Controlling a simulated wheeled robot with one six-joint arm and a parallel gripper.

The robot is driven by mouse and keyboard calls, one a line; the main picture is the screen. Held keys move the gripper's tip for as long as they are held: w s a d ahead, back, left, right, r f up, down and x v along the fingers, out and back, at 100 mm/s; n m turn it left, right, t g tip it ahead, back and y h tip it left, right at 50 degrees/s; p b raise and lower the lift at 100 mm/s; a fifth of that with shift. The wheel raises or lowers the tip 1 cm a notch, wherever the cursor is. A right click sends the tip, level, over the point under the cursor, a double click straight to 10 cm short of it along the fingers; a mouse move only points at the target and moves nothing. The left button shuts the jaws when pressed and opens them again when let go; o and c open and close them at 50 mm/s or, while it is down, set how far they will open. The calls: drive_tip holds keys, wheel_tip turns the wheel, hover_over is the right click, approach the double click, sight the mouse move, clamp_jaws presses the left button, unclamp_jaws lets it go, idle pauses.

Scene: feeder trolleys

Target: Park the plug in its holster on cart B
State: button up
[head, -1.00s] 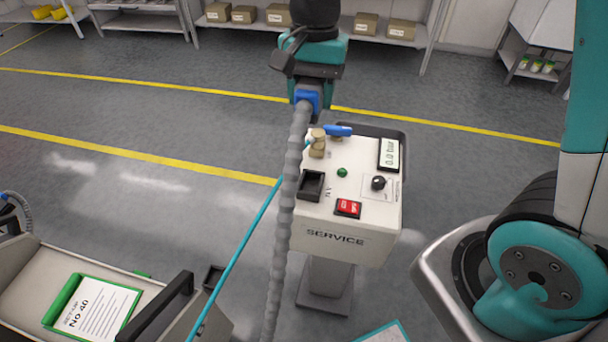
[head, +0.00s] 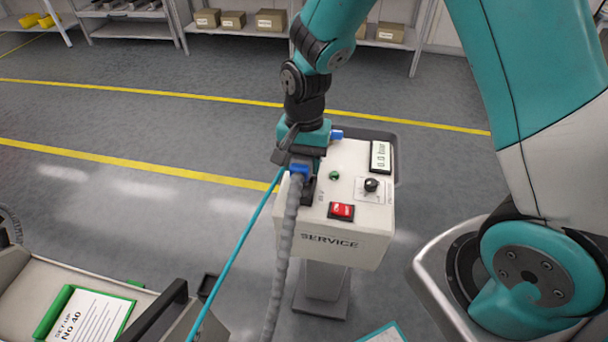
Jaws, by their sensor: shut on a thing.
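My gripper (head: 297,158) is shut on the blue plug (head: 300,170), from which a grey corrugated cable (head: 283,240) hangs toward the bottom of the picture. The plug is low over the left side of the white SERVICE box (head: 330,241), at its black socket. The gripper and plug largely hide this socket, so I cannot tell whether the plug is in it or just above. A grey cart (head: 40,258) with a SET UP No 40 card (head: 92,318) is at lower left. No letter shows on it. A small black open box (head: 207,287) is by its right side; I cannot tell whether it is a holster.
The SERVICE box carries a red switch (head: 341,211), a black knob (head: 371,185), a green lamp (head: 334,175) and a display (head: 380,156). A teal hose (head: 240,245) runs left of the cable. Shelves with cardboard boxes (head: 271,21) stand at the back. Open floor lies left.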

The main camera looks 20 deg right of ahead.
sight(303, 178)
drive_tip(key=shift+f+p, duration=0.35)
drive_tip(key=shift+f, duration=1.9)
drive_tip(key=shift+f, duration=0.2)
drive_tip(key=o, duration=1.2)
drive_tip(key=shift+f+b, duration=0.1)
drive_tip(key=shift+b, duration=0.3)
